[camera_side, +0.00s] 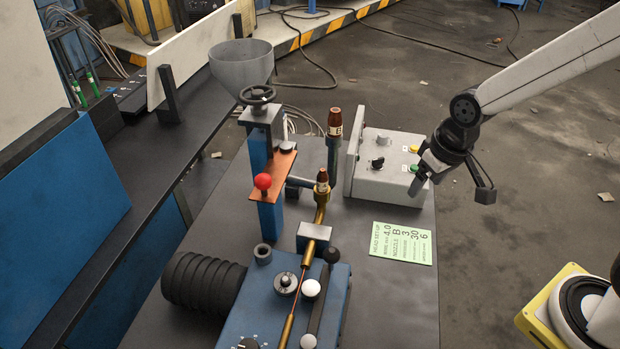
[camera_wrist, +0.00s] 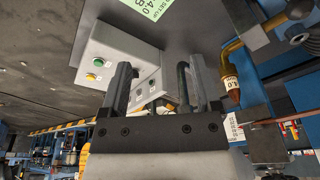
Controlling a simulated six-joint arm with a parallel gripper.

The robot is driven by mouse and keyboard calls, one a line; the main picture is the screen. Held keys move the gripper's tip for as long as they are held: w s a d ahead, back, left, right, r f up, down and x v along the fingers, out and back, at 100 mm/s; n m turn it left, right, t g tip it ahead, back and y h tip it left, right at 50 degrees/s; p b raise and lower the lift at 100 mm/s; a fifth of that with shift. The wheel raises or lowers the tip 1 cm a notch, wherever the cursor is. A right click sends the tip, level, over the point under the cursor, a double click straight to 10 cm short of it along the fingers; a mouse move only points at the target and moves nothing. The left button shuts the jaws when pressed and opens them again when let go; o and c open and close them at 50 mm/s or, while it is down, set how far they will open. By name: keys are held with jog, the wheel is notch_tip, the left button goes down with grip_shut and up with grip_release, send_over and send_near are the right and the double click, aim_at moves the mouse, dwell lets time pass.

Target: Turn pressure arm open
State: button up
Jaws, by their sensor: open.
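My gripper (camera_side: 418,186) is open and empty beside the grey control box, above the right edge of the bench. In the wrist view its two dark fingers (camera_wrist: 163,82) stand apart, with the control box (camera_wrist: 122,62) behind them. The blue spiral-pipe machine (camera_side: 245,320) is at the front of the bench, away from the gripper. It carries a lever with a black ball (camera_side: 331,255), white knobs (camera_side: 310,287) and a brass rod (camera_side: 308,253). A copper-coloured plate with a red ball knob (camera_side: 263,181) sits on a blue post. I cannot tell which part is the pressure arm.
Brass nozzles stand upright, one (camera_side: 335,122) behind another (camera_side: 322,182); a nozzle (camera_wrist: 232,92) also shows in the wrist view. A grey funnel (camera_side: 241,68) and handwheel (camera_side: 258,95) rise at the back. A green note (camera_side: 403,243) lies on the bare bench at right.

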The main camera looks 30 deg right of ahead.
jog(key=shift+w+a+r+g, duration=0.35)
jog(key=shift+w+a+r, duration=1.7)
jog(key=shift+a, duration=2.25)
jog(key=shift+w+a+r+g, duration=0.3)
jog(key=shift+w+a+r, duration=1.8)
jog(key=shift+a, duration=2.25)
jog(key=shift+w+a+r+g, duration=0.35)
jog(key=shift+w+a+r, duration=1.7)
jog(key=shift+a, duration=2.25)
jog(key=shift+s+r, duration=0.3)
jog(key=shift+d, duration=0.1)
